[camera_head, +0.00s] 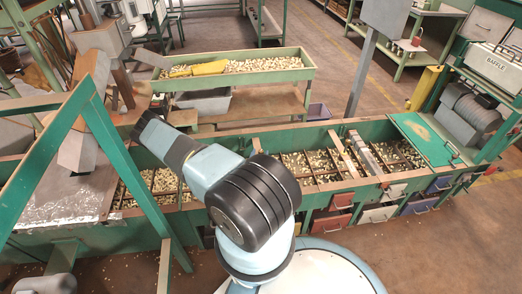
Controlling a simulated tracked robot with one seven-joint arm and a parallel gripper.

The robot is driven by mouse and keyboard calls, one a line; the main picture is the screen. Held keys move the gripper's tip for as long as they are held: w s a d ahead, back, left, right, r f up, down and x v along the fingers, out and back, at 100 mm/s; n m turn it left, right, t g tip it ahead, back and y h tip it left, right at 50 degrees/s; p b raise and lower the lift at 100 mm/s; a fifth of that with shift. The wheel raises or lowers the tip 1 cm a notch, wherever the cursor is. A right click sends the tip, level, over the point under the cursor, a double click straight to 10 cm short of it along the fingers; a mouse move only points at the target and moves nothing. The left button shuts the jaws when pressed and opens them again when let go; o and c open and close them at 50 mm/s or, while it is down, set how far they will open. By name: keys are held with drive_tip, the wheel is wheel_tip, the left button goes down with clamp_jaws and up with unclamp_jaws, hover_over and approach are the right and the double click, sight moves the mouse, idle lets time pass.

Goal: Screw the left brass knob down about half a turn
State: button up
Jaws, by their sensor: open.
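I cannot make out a brass knob anywhere in the head camera view, so its place and state cannot be told. A pale box marked BAFFLE (495,64) stands at the far right, with a handle on its top. My pale blue and black arm rises from my base at the bottom middle and reaches toward the upper left. It ends in view at a dark joint, above the left part of the long green bench. No gripper fingers show.
The long green bench (378,133) holds nuts in compartments, with coloured drawers below. A green trough (245,77) of nuts stands behind it. Green slanted posts (128,165) and a machine (78,150) stand at left. A grey post (360,80) rises behind the bench. Floor shows at lower right.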

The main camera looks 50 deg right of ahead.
drive_tip(key=shift+x, duration=2.15)
drive_tip(key=shift+c, duration=0.5)
